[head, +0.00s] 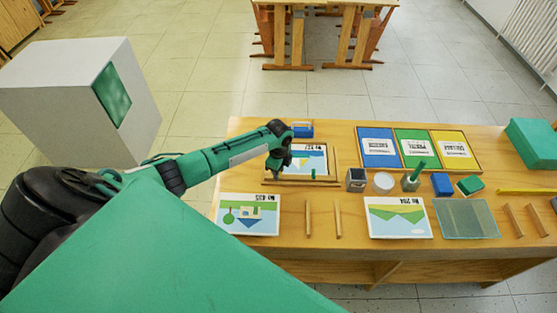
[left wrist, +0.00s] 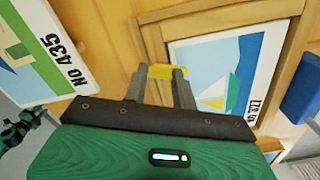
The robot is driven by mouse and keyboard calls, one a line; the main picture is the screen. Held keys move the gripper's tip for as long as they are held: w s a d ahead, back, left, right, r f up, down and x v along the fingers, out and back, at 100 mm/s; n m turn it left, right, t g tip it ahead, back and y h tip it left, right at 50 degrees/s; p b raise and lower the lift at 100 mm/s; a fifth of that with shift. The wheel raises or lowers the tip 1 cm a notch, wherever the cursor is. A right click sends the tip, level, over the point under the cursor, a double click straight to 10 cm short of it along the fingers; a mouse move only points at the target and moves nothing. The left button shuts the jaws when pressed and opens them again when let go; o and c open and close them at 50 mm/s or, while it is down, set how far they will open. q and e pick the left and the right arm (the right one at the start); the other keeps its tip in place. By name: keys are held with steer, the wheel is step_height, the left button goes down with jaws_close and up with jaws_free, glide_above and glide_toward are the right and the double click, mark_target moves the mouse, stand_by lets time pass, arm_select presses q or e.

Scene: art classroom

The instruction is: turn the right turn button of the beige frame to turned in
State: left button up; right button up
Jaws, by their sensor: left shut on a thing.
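The beige frame (head: 333,163) lies flat on the table, with a sailboat picture (left wrist: 215,68) inside it. My left gripper (head: 276,166) is over the left part of the frame in the head view. In the left wrist view its fingers (left wrist: 160,82) are shut on a small yellow turn button (left wrist: 160,71) at one rail of the frame. That button is hidden behind the gripper in the head view. A small green piece (head: 313,173) shows at the frame's near side, further right. My right gripper is not in view.
A picture card (head: 248,214) lies on the table (head: 280,250) near the frame, with two wooden strips (head: 308,218) beside it. A blue block (head: 302,129) is behind the frame. A metal sharpener-like block (head: 356,180) and a white round piece (head: 383,181) stand to its right.

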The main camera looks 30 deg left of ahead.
arm_select(q)
steer(key=n+p, duration=0.1)
steer(key=n, duration=0.2)
steer(key=shift+r+n+p, duration=0.1)
steer(key=shift+n+p, duration=0.2)
steer(key=shift+p, duration=0.05)
steer(key=shift+n, duration=0.5)
steer(key=o, duration=1)
step_height(320, 180, up, 14)
steer(key=b, duration=0.3)
steer(key=shift+f, duration=0.2)
